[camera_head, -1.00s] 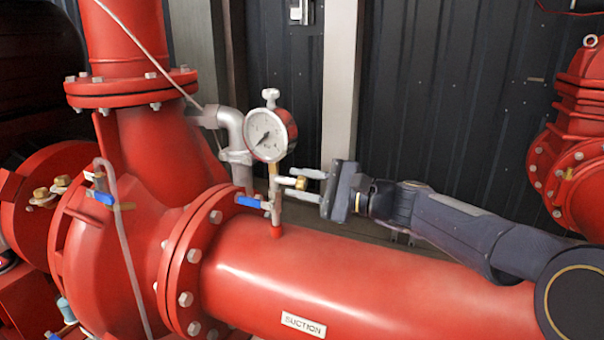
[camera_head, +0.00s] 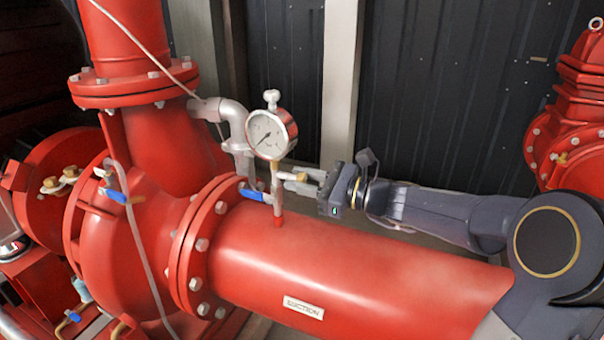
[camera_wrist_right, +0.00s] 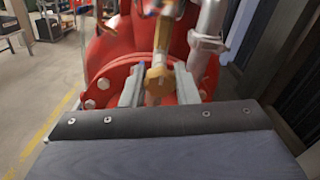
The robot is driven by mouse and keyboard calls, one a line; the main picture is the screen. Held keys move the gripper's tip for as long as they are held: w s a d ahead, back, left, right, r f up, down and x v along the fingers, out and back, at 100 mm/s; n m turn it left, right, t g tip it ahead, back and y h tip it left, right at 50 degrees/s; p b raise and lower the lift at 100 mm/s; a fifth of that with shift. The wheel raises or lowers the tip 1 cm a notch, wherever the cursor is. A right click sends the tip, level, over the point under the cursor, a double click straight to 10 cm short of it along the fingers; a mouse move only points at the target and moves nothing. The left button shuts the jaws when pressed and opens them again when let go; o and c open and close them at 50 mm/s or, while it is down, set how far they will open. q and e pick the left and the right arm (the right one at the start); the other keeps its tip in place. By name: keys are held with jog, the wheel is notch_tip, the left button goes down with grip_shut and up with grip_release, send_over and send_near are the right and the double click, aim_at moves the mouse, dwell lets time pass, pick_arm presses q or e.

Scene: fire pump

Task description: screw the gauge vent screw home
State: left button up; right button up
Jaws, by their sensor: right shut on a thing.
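The round white-faced pressure gauge (camera_head: 270,133) stands on a thin brass and steel stem above the red suction pipe (camera_head: 330,260). The small vent screw (camera_wrist_right: 159,80) is a brass hexagonal piece on the stem's side. In the right wrist view it sits between the two grey fingers of my right gripper (camera_wrist_right: 158,88). In the head view the right gripper (camera_head: 303,183) reaches the stem from the right, just below the gauge, and its fingers hide most of the screw. It is shut on the screw. My left gripper is not in view.
A blue-handled valve (camera_head: 255,195) sits low on the gauge stem, close to the fingers. A grey bent pipe (camera_head: 236,128) rises behind the gauge. The red pump casing and flange (camera_head: 200,245) are to the left.

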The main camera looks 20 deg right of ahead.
jog(key=shift+o, duration=0.2)
jog(key=shift+f, duration=0.1)
jog(key=shift+c, duration=0.2)
jog(key=o, duration=1)
jog(key=v, duration=0.8)
jog(key=shift+a, duration=0.1)
